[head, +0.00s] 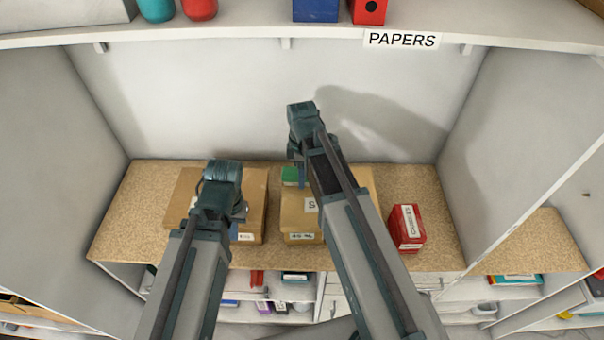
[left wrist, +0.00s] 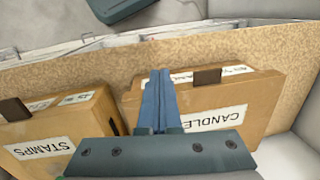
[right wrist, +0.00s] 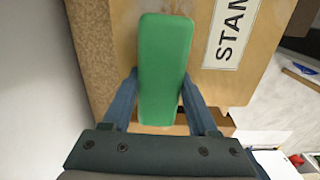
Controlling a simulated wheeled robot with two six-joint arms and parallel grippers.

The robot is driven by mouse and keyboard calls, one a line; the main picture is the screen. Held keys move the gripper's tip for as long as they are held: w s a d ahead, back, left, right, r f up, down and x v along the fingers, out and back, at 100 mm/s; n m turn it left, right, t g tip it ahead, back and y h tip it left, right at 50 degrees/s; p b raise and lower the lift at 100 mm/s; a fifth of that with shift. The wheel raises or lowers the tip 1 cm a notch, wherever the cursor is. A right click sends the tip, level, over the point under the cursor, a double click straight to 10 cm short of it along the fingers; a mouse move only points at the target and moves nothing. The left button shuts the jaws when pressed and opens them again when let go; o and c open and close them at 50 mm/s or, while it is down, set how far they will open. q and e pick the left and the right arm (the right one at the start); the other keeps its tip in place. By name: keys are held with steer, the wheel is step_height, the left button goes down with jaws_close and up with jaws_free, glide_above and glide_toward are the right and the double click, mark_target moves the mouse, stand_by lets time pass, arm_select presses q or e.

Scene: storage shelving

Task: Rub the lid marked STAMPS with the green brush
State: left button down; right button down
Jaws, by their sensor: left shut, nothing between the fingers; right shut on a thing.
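The STAMPS box (head: 297,222) is brown cardboard and stands in the middle of the shelf. Its lid with a white STAMPS label (right wrist: 231,35) fills much of the right wrist view, and it also shows in the left wrist view (left wrist: 85,112). My right gripper (right wrist: 160,88) is shut on the green brush (right wrist: 164,55), which lies over the lid's edge area. The brush also shows in the head view (head: 290,175). I cannot tell whether it touches the lid. My left gripper (left wrist: 160,75) is shut and empty above the CANDLES box (left wrist: 262,95).
A red box (head: 406,228) stands right of the STAMPS box. White panels close both sides, and the shelf marked PAPERS (head: 300,30) hangs above. The speckled board (head: 130,215) is bare at its left end.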

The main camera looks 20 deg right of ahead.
steer(key=shift+f, duration=0.2)
steer(key=shift+d, duration=0.15)
steer(key=shift+s+d+r, duration=0.1)
steer(key=shift+s+d, duration=0.15)
steer(key=shift+d, duration=0.55)
steer(key=shift+s+d, duration=0.2)
steer(key=shift+d, duration=0.75)
steer(key=shift+s+d, duration=0.1)
steer(key=shift+d, duration=0.05)
steer(key=shift+s+d, duration=0.2)
steer(key=shift+d, duration=0.55)
steer(key=shift+s+d, duration=0.2)
steer(key=shift+d, duration=0.75)
steer(key=shift+s+d, duration=0.1)
steer(key=shift+d, duration=0.05)
